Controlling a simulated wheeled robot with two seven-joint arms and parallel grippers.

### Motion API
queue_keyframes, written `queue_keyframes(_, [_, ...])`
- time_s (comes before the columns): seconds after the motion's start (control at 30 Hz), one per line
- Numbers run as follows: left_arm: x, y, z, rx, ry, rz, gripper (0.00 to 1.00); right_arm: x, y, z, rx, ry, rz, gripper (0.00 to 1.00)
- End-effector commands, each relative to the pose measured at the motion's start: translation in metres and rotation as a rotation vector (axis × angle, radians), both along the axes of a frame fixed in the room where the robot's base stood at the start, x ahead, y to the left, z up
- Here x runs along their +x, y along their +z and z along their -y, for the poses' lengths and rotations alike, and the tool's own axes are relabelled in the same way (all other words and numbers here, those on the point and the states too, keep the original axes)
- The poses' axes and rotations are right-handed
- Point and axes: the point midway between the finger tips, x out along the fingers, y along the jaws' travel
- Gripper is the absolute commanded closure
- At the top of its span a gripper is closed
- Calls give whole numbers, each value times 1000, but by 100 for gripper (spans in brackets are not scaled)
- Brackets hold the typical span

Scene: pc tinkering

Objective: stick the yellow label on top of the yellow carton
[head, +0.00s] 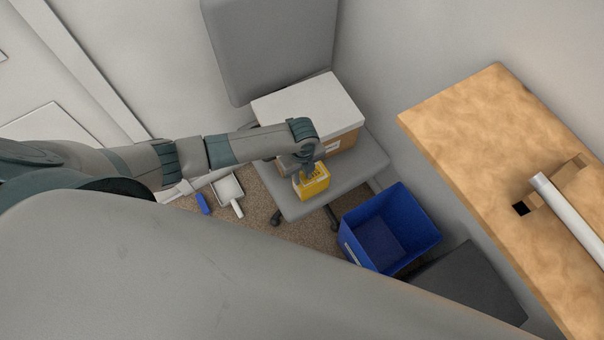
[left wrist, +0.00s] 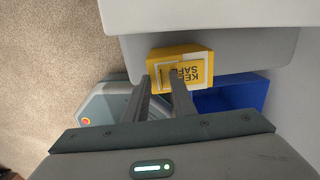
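The yellow carton (head: 313,188) sits on the front edge of the grey chair seat, below my left gripper. In the left wrist view, the carton (left wrist: 207,58) shows its top face. A yellow label (left wrist: 188,74) with a pale border and dark printing lies at the carton's top, partly behind the fingers. I cannot tell whether it is stuck flat. My left gripper (head: 309,170) points down at the carton. In the left wrist view its two fingers (left wrist: 161,76) stand apart, with the tips over the label. My right gripper is in neither view.
A white-lidded box (head: 308,105) stands on the chair seat (head: 362,160) behind the carton. A blue bin (head: 352,243) stands on the floor to the right. A dustpan (head: 228,188) lies at left. A wooden table (head: 470,125) is at far right.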

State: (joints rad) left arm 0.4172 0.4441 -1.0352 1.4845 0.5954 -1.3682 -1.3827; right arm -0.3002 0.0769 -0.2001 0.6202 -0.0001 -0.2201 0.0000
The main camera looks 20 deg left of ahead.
Motion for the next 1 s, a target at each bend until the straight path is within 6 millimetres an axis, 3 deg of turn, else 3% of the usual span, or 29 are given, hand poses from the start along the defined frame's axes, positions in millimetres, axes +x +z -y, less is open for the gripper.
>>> queue_keyframes(0.27, [1,5,0,-1,0,1,76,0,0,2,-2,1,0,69])
queue_keyframes(0.47, [1,22,0,-1,-1,2,76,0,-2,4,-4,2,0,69])
queue_keyframes(1.0, [2,126,0,-2,-1,5,76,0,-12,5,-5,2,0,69])
